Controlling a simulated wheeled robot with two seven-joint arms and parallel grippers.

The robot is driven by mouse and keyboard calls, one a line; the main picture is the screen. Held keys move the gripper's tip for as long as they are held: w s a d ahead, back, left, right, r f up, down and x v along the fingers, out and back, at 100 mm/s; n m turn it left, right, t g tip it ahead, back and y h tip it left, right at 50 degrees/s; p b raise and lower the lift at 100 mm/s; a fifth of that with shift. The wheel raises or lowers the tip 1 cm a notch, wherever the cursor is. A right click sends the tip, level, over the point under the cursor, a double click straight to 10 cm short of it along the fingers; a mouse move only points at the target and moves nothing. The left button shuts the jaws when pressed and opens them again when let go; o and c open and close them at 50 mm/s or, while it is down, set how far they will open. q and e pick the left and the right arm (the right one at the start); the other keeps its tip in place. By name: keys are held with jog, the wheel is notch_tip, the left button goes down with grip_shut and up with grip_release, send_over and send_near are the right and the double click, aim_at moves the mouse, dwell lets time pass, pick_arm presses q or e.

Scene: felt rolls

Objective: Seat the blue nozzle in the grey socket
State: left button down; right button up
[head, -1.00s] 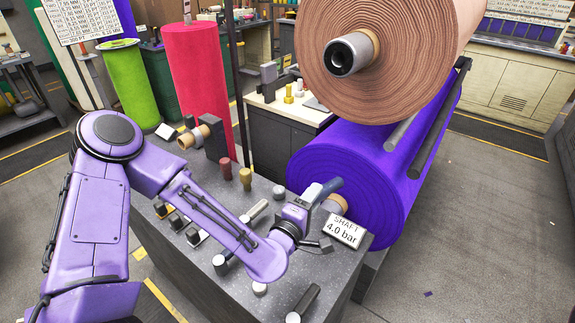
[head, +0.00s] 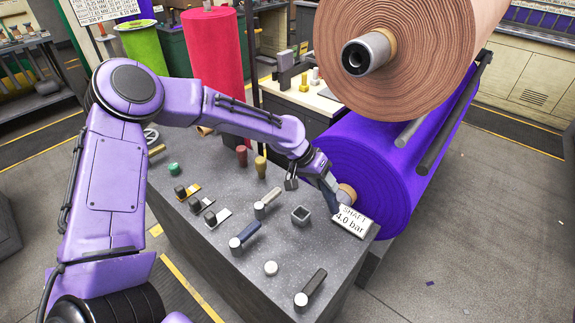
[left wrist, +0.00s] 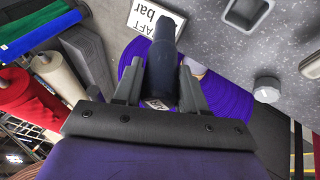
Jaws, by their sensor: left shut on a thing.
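My left gripper (head: 319,173) is shut on the blue nozzle (head: 330,196), a dark blue tapered piece. In the left wrist view the nozzle (left wrist: 162,62) stands between the two fingers of the gripper (left wrist: 160,82). The grey socket (head: 300,215), a square open-topped holder, sits on the bench left of the nozzle, apart from it. It also shows at the top right of the left wrist view (left wrist: 246,11) and looks empty. My right gripper is out of view.
A white sign (head: 350,221) reading "SHAFT 4.0 bar" stands at the bench edge by the nozzle. The purple roll (head: 372,170) is close behind. Valve-like pieces with grey (head: 267,203), blue (head: 246,237) and black (head: 313,284) handles lie on the grey bench (head: 210,240).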

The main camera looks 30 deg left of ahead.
pick_arm(q)
jog(key=shift+s+a+r+m+y+p, duration=0.65)
jog(key=shift+s+a+r+m+p, duration=0.4)
jog(key=shift+a+m, duration=1.3)
jog(key=shift+s+a+r+m+y+p, duration=0.7)
jog(key=shift+a+m+p, duration=0.55)
jog(key=shift+a+m, duration=1.05)
jog(key=d+f+b, duration=0.2)
jog(key=d+f, duration=0.2)
jog(key=shift+s+d+f+n+g, duration=0.2)
jog(key=shift+s+f+n+g, duration=0.1)
jog(key=shift+f+n+g, duration=0.1)
jog(key=shift+p, duration=0.65)
jog(key=shift+f+b, duration=1.1)
jog(key=shift+f, duration=0.85)
jog(key=shift+p, duration=0.3)
